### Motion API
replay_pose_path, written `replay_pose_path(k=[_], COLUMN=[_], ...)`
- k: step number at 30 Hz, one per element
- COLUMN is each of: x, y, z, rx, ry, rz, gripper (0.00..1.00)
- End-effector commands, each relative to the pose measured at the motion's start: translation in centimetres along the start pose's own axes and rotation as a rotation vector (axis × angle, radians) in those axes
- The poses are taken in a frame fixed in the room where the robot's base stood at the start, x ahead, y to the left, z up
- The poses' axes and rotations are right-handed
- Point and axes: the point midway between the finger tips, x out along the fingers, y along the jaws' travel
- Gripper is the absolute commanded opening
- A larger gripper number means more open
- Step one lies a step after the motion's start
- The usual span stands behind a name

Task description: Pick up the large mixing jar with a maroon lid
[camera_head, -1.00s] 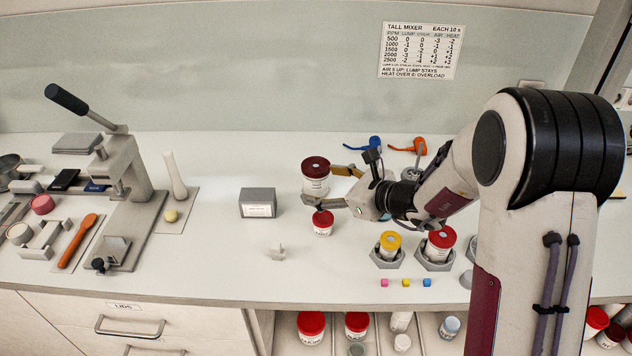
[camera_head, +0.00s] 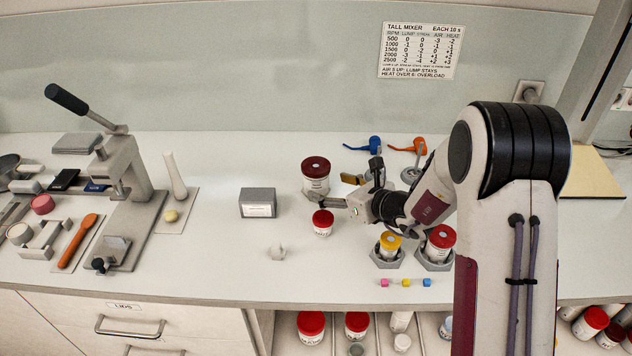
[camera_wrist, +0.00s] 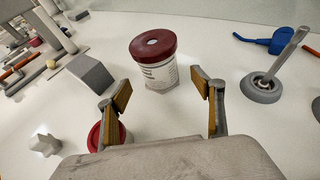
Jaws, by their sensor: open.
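The large mixing jar (camera_head: 316,183) has a white labelled body and a maroon lid. It stands upright on the bench, left of my gripper (camera_head: 336,190). In the wrist view the jar (camera_wrist: 157,75) stands just beyond the fingertips of my gripper (camera_wrist: 163,95), roughly centred between them and apart from both. My gripper is open with nothing between its fingers. A smaller red-lidded jar (camera_head: 323,222) stands in front of the large jar, near one finger. In the wrist view that finger partly hides the smaller jar (camera_wrist: 97,138).
A grey box (camera_head: 257,203) stands to the left. A yellow-lidded jar (camera_head: 390,243) and a red-lidded jar (camera_head: 441,240) sit in holders at right. Blue (camera_head: 366,144) and orange (camera_head: 409,147) tools lie behind. The bench left of the large jar is clear up to the box.

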Motion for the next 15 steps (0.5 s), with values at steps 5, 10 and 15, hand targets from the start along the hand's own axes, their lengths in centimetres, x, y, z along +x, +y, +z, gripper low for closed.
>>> replay_pose_path(k=[5, 10, 15], x=[1.4, 1.6, 1.6], y=[0.1, 0.0, 0.0], z=[0.0, 0.0, 0.0], rx=[-0.001, 0.0, 0.0], ry=[0.0, 0.0, 0.0], rz=[0.002, 0.001, 0.001], gripper=[0.67, 0.67, 0.67])
